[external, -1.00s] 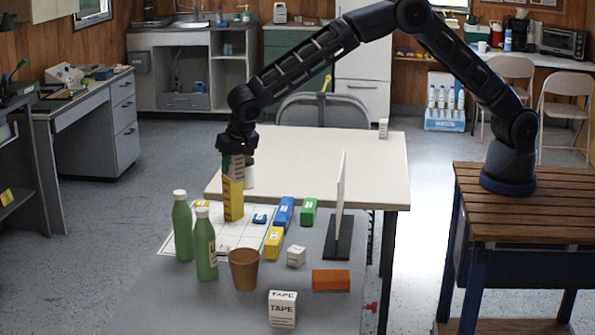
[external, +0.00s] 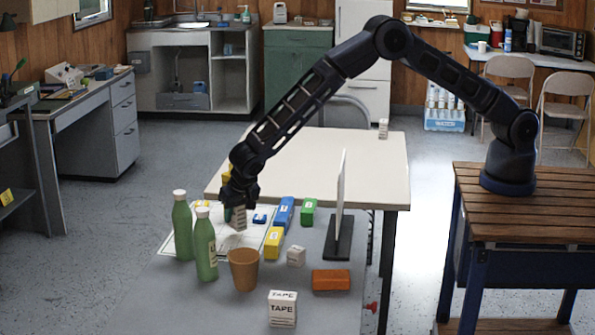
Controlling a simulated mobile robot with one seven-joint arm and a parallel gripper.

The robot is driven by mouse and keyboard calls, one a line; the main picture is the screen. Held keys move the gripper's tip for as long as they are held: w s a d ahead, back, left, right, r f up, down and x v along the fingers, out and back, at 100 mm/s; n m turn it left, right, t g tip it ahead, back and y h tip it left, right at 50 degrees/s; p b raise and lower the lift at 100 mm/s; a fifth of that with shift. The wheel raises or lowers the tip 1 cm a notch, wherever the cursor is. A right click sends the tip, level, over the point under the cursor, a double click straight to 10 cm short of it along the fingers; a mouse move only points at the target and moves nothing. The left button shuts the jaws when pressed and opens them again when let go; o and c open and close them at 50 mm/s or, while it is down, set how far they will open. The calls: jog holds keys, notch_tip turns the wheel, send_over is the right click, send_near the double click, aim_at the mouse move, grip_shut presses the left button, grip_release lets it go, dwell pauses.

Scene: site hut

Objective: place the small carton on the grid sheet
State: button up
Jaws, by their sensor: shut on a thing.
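My gripper (external: 239,205) is shut on a small pale carton (external: 239,220) with dark marks on its side. It holds the carton low over the grid sheet (external: 258,240), a white sheet with thin lines on the near grey table. The carton looks slightly tilted. I cannot tell whether its bottom touches the sheet. The gripper hides the carton's top, and the bottles hide part of the sheet.
Two green bottles (external: 205,250) and a brown cup (external: 243,270) stand in front. Blue (external: 284,211), green (external: 308,212) and yellow (external: 273,242) boxes lie right of the carton.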

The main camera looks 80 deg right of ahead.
aim_at(236, 222)
jog(key=shift+f, duration=1.5)
jog(key=shift+f, duration=0.15)
jog(key=o, duration=1)
jog(key=shift+c, duration=0.2)
